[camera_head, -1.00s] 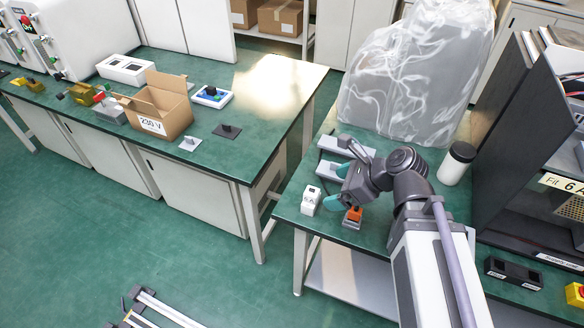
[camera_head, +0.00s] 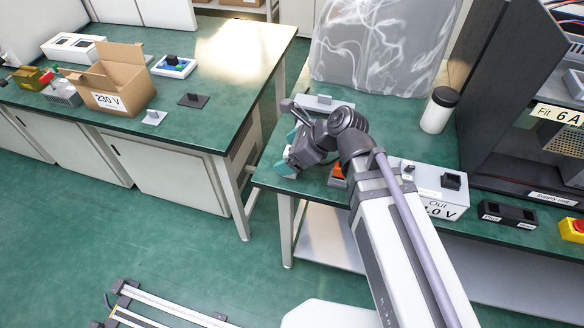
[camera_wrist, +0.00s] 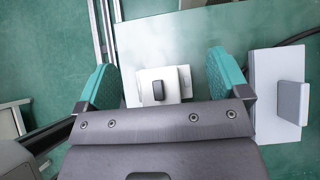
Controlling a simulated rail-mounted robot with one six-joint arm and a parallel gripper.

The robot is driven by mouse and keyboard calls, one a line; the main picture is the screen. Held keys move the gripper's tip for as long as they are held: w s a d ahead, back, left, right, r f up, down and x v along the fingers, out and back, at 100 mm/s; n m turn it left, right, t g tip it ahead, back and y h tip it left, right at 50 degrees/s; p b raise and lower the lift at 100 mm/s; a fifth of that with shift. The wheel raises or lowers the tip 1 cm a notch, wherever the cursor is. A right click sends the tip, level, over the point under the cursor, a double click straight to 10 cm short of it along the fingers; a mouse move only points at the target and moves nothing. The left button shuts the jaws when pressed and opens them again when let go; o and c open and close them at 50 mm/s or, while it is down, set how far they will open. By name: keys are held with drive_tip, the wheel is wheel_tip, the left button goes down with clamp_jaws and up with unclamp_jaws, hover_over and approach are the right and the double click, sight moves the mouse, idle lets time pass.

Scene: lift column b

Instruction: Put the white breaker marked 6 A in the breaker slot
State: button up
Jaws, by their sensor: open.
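The white breaker (camera_wrist: 172,88), with a dark toggle, stands between the two teal fingers of my gripper in the wrist view. The gripper (camera_wrist: 165,80) is open, with a visible gap on each side of the breaker. In the head view my gripper (camera_head: 290,152) is low over the left part of the right-hand bench and largely hides the breaker; its 6 A marking cannot be read now. The dark cabinet on the right carries a "Fit 6 A" label (camera_head: 558,115). I cannot make out the breaker slot itself.
An orange-topped part (camera_head: 338,171) stands close to my gripper, partly behind my arm. A white plate with a grey block (camera_wrist: 275,95) lies right of the fingers in the wrist view. A white "Out" box (camera_head: 430,190), a black-lidded jar (camera_head: 439,110) and a plastic-covered object (camera_head: 375,50) share the bench.

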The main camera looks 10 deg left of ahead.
drive_tip(key=shift+a+f, duration=0.35)
drive_tip(key=shift+f, duration=0.15)
drive_tip(key=shift+r, duration=0.15)
drive_tip(key=c, duration=1)
